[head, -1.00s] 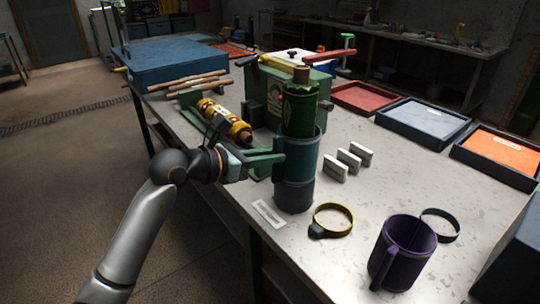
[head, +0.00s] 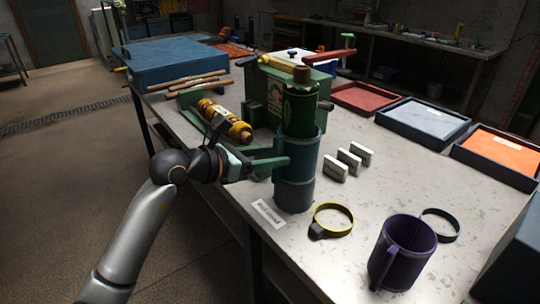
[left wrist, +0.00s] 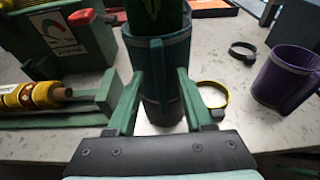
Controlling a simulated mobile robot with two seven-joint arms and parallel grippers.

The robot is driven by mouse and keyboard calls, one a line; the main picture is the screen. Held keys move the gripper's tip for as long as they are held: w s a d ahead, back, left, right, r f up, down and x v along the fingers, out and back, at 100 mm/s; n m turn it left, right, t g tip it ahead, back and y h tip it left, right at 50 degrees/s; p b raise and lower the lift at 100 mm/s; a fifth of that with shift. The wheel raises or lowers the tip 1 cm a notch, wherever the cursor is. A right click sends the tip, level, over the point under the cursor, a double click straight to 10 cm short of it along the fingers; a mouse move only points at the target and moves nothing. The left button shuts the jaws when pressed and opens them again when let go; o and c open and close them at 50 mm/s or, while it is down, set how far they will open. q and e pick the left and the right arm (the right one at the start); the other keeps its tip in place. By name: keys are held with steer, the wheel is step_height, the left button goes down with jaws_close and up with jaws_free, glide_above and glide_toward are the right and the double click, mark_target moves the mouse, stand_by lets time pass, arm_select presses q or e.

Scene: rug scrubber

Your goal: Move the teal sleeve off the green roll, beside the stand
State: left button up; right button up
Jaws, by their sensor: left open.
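The green roll (head: 299,112) stands upright on the bench, its brown core showing at the top. The teal sleeve (head: 305,150) is around its lower part, above a dark grey cylindrical base (head: 294,196), which may be the stand. The sleeve also shows in the left wrist view (left wrist: 160,60). My left gripper (head: 281,158) is open at the left side of the sleeve. In the left wrist view its fingers reach along both sides of the sleeve; I cannot tell whether they touch it. My right gripper is not in view.
A purple mug-like sleeve (head: 408,248), a yellow-black ring (head: 350,211) and a dark ring (head: 456,227) lie to the right. Small pale blocks (head: 349,161) stand behind. A yellow roll on a green cradle (head: 222,118) and a green machine (head: 262,98) are close by.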

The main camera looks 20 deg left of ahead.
arm_select(q)
steer(key=shift+s+a+r, duration=0.1)
steer(key=shift+s+a, duration=0.25)
steer(key=b+v, duration=0.1)
steer(key=v, duration=1)
steer(key=shift+s, duration=0.25)
steer(key=shift+r, duration=0.15)
